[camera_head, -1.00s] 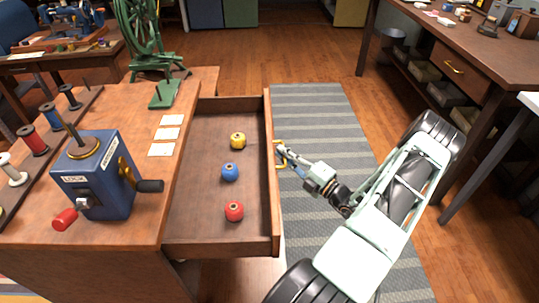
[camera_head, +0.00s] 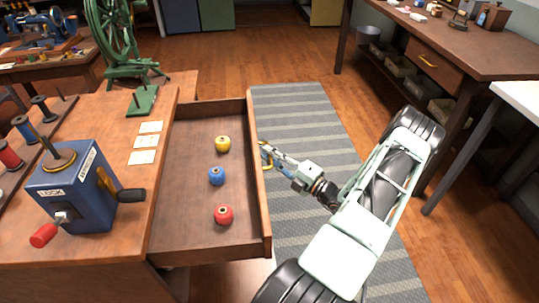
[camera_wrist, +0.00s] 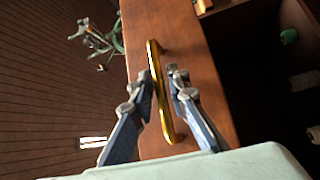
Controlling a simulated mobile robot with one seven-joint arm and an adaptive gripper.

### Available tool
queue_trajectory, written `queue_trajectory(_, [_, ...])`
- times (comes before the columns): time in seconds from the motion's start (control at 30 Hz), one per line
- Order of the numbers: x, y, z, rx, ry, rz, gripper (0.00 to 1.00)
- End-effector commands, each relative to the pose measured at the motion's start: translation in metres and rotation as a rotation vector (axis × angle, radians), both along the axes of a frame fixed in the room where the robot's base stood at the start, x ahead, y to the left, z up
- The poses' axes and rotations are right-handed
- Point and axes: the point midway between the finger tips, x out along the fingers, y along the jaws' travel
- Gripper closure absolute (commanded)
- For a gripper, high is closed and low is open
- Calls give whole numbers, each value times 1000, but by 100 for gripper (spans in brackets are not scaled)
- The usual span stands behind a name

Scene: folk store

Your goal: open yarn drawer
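The yarn drawer (camera_head: 258,215) stands pulled far out to the right of the brown wooden cabinet in the head view. A yellow (camera_head: 223,144), a blue (camera_head: 216,176) and a red (camera_head: 223,215) yarn ball lie on its floor. Its brass bar handle (camera_head: 265,155) is on the front. In the wrist view, the handle (camera_wrist: 163,100) runs between the fingers of my gripper (camera_wrist: 161,76). The fingertips are close together on either side of the bar, seemingly shut on it. In the head view, my gripper (camera_head: 271,153) is at the drawer front.
Several thread spools are at the left. A striped grey rug (camera_head: 300,120) covers the floor in front. A workbench (camera_head: 440,45) stands at the upper right.

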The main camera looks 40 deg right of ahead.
Motion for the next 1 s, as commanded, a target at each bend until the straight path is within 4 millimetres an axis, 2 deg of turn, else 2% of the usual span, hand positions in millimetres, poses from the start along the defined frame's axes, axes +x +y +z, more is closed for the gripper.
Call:
queue_trajectory(0.17, [-24,-7,-4,1,3,-5,85])
queue_trajectory(0.4, [-74,-20,-11,1,3,-4,85])
queue_trajectory(0.6, [-103,-27,-14,0,0,-2,85])
queue_trajectory(0.77, [-113,-29,-16,0,1,-1,85])
queue_trajectory(1.0, [-114,-29,-16,1,1,-1,85])
